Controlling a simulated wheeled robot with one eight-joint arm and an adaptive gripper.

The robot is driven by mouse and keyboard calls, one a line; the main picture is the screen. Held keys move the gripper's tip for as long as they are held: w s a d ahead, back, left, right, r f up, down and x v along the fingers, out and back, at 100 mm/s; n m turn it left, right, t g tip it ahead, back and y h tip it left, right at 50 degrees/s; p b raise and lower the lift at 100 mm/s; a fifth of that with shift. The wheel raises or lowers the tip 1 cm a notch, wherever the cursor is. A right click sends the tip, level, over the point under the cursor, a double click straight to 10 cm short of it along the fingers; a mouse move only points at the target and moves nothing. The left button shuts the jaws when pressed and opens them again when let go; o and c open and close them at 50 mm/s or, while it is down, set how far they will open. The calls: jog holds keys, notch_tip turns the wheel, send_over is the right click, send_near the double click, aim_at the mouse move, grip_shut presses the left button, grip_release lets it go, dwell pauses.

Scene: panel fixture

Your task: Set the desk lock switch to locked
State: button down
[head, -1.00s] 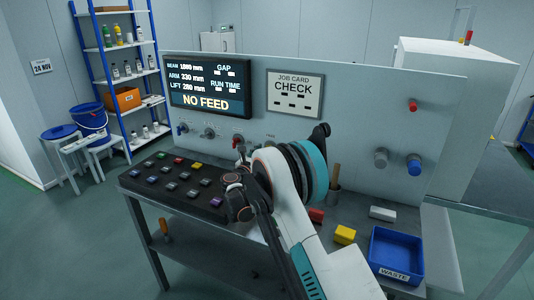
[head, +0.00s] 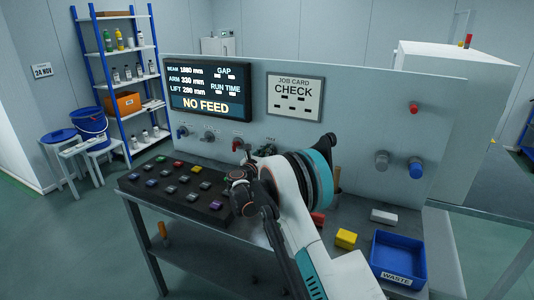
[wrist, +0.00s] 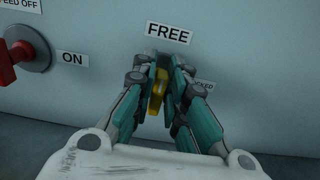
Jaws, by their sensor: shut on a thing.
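The desk lock switch (wrist: 157,92), with a yellow and dark handle, is on the grey panel in the wrist view. My gripper (wrist: 164,68) is shut on the handle, one teal finger on each side. The fingers hide much of the switch, so I cannot tell its exact setting.
A red switch (wrist: 12,68) with an ON label (wrist: 72,58) is left of my gripper. In the head view, a dark button box (head: 175,185) lies on the desk at the left. A blue waste bin (head: 399,258) and a yellow block (head: 346,239) lie at the right.

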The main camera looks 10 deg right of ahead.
jog(key=shift+m, duration=0.3)
jog(key=m, duration=0.4)
jog(key=shift+s+d+f+m, duration=0.1)
jog(key=shift+s+d+m, duration=0.1)
jog(key=shift+m, duration=0.1)
jog(key=shift+s+d+f+m+p, duration=0.1)
jog(key=shift+f+m, duration=0.1)
jog(key=shift+m, duration=1.9)
jog(key=shift+s+d+f+m+p, duration=0.1)
jog(key=shift+f+m+p, duration=0.1)
jog(key=shift+m, duration=1.9)
jog(key=shift+d+f+m+p, duration=0.1)
jog(key=shift+f+m, duration=0.1)
jog(key=shift+m, duration=1.9)
jog(key=c, duration=1.7)
grip_release()
